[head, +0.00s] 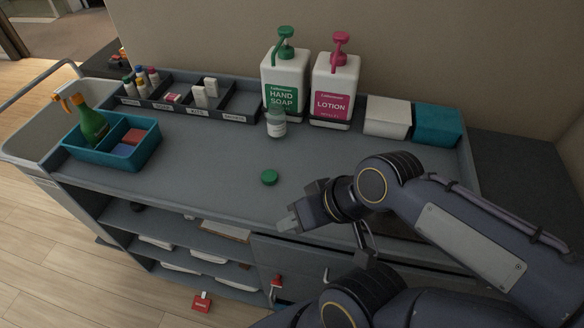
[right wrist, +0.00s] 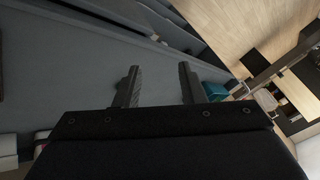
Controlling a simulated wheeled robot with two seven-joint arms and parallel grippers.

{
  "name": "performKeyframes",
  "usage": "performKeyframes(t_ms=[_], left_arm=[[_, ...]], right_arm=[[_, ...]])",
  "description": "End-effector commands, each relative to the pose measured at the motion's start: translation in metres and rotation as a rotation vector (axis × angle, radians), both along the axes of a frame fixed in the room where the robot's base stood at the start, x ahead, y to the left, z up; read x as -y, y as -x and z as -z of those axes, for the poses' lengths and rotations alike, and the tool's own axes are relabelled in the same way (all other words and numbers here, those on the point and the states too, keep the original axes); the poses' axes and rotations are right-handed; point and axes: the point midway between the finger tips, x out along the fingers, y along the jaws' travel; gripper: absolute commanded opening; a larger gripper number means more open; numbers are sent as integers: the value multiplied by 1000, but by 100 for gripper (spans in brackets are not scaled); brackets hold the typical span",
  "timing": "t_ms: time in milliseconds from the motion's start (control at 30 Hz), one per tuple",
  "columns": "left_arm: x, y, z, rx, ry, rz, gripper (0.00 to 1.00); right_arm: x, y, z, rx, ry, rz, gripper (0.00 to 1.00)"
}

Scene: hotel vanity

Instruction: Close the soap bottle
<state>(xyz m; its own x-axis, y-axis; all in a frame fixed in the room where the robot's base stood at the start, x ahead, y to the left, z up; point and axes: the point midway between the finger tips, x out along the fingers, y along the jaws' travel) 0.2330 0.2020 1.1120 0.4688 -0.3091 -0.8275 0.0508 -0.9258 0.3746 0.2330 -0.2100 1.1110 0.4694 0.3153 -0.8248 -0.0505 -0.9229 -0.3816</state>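A small clear bottle with a white label (head: 276,124) stands upright on the cart top, in front of the large hand soap dispenser (head: 285,85). No cap shows on its mouth. A round green cap (head: 269,177) lies on the bare surface nearer the front edge, apart from the bottle. My right gripper (head: 288,222) is over the front edge of the cart, in front and slightly right of the cap, touching neither. In the right wrist view its two fingers (right wrist: 158,84) are spread with nothing between them. My left gripper is not in view.
A pink-topped lotion dispenser (head: 334,90) stands beside the soap dispenser. A black divided tray (head: 240,105) runs along the back. A teal bin (head: 150,150) with a spray bottle (head: 92,124) is left; white (head: 387,117) and teal (head: 437,126) boxes are right. The middle of the top (head: 205,165) is clear.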

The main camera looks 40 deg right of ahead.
Motion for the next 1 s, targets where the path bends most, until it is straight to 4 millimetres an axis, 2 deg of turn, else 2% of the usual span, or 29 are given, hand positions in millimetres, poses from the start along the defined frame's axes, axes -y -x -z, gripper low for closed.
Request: performKeyframes(t_ms=[167, 333, 400, 433, 567, 667, 800, 900, 1000], left_arm=[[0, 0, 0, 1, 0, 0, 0], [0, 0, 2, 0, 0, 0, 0], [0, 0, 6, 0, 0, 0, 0], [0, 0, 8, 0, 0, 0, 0], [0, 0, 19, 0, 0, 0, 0], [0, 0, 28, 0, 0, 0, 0], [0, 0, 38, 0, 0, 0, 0], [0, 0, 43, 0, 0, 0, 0], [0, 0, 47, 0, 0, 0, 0]], right_arm=[[0, 0, 0, -1, 0, 0, 36], [3, -5, -1, -15, 11, -13, 56], [9, -15, -3, -39, 34, -34, 65], [12, -22, -4, -51, 48, -48, 65], [31, -61, -5, -131, 128, -122, 65], [45, -100, 1, -204, 201, -189, 65], [61, -154, 18, -300, 296, -271, 65], [68, -185, 33, -354, 352, -318, 65], [72, -206, 46, -394, 391, -349, 65]])
